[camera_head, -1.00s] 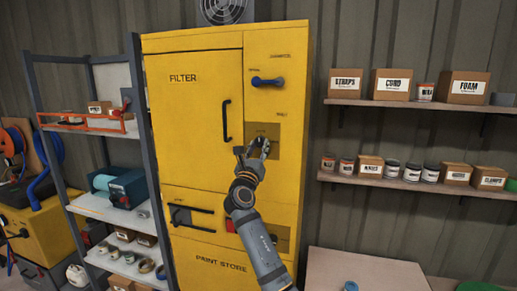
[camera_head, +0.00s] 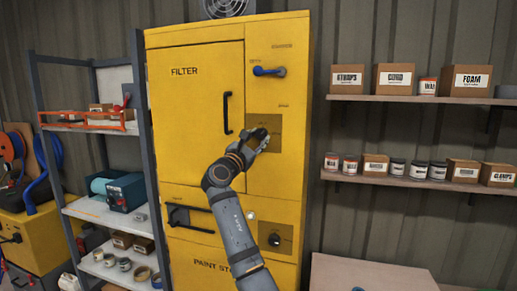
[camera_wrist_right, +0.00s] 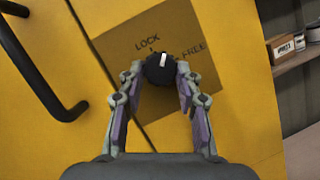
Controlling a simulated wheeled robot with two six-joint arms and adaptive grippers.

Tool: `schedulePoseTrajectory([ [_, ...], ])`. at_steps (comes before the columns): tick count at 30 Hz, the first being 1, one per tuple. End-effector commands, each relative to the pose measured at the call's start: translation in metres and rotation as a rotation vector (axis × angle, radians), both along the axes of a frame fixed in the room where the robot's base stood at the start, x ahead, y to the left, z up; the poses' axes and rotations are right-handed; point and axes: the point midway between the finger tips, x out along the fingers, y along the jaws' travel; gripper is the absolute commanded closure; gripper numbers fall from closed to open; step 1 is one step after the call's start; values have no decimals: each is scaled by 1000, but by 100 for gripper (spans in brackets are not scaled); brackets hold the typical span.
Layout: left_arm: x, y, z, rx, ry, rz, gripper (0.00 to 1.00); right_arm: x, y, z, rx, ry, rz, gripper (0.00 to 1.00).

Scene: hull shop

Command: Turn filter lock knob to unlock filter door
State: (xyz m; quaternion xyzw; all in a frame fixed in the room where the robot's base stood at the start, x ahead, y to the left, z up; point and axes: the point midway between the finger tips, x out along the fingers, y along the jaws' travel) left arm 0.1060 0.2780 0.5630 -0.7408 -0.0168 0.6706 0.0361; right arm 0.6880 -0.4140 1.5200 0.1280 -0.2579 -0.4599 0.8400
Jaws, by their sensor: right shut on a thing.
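The yellow paint store cabinet stands in the middle of the head view, with its filter door (camera_head: 195,100) shut flush and a black door handle (camera_head: 227,113). The filter lock knob (camera_wrist_right: 160,68) is black with a white mark, on a brown plate (camera_wrist_right: 130,40) lettered LOCK and FREE. The mark points up in the wrist picture, between the two words. My right gripper (camera_head: 258,140) is at the plate, hiding the knob in the head view. In the wrist view its fingers (camera_wrist_right: 160,75) are shut on the knob from both sides. My left gripper is out of view.
A blue lever (camera_head: 268,71) sits above the plate, and another dark knob (camera_head: 274,240) below right. A drawer handle (camera_head: 190,217) juts out lower left. A shelf rack (camera_head: 100,210) stands left, and wall shelves (camera_head: 400,100) with boxes and tins hang right.

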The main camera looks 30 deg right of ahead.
Motion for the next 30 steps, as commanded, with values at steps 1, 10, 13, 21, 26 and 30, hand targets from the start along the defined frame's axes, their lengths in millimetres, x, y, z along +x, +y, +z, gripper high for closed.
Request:
schedulePoseTrajectory([
  [1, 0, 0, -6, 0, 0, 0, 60, 0, 1, -2, 27, -33, 0, 97],
  [10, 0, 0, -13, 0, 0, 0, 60, 2, 2, 3, 212, -248, 0, 97],
  [13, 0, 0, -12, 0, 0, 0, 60, 3, 2, 5, 273, -319, 0, 97],
  [21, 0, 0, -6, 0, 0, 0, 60, 4, 3, 8, 425, -497, 0, 97],
  [26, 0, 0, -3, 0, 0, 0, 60, 4, 3, 9, 496, -579, 0, 98],
  [30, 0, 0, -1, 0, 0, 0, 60, 4, 3, 9, 541, -633, 0, 98],
])
